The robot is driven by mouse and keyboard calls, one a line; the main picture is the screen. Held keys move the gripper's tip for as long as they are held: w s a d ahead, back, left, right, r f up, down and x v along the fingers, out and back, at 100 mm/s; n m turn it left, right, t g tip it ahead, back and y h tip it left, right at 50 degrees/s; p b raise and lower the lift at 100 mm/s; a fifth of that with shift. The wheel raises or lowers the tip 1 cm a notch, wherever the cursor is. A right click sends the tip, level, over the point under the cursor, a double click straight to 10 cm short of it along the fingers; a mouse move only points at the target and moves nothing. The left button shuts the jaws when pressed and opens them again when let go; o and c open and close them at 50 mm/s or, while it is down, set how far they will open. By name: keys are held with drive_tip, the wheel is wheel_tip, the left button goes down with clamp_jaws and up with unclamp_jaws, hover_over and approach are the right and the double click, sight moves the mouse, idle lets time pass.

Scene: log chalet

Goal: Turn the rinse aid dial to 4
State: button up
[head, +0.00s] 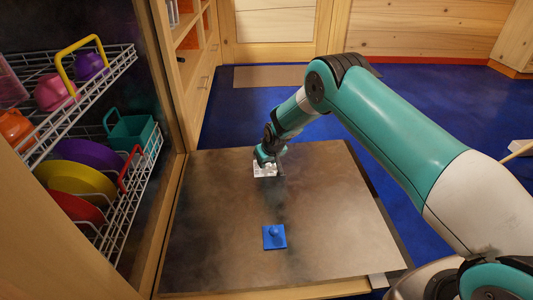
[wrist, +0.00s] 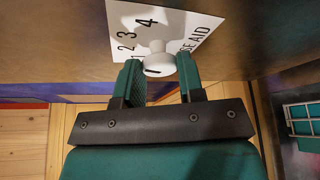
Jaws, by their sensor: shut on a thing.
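The white rinse aid dial (wrist: 158,60) sits on a white plate (wrist: 196,30) printed with the numbers 1 to 4 and the words RINSE AID. My gripper (wrist: 160,72) is shut on the dial, with one teal finger on each side of it. A dark mark shows on the dial's near side, but I cannot tell which number the dial points to. In the head view the plate (head: 265,170) lies on the lowered dishwasher door (head: 330,220), and my gripper (head: 267,160) covers the dial.
A blue square piece with a knob (head: 274,238) is on the door nearer the front. Wire racks with colourful dishes (head: 140,190) stand at the left. A wooden cabinet (head: 200,60) stands behind them. Blue floor (head: 430,110) is open at the right.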

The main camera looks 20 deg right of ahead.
drive_tip(key=m+h+p, duration=0.1)
drive_tip(key=m+h, duration=0.1)
drive_tip(key=m, duration=0.2)
drive_tip(key=shift+a, duration=0.15)
drive_tip(key=shift+f+m+h, duration=0.1)
drive_tip(key=shift+m+h, duration=0.5)
drive_tip(key=shift+m, duration=1.3)
drive_tip(key=o, duration=0.9)
drive_tip(key=shift+a, duration=0.1)
drive_tip(key=p+v, duration=0.9)
drive_tip(key=v, duration=0.8)
drive_tip(key=shift+w+a+r, duration=0.15)
drive_tip(key=shift+r, duration=0.15)
drive_tip(key=shift+r, duration=0.1)
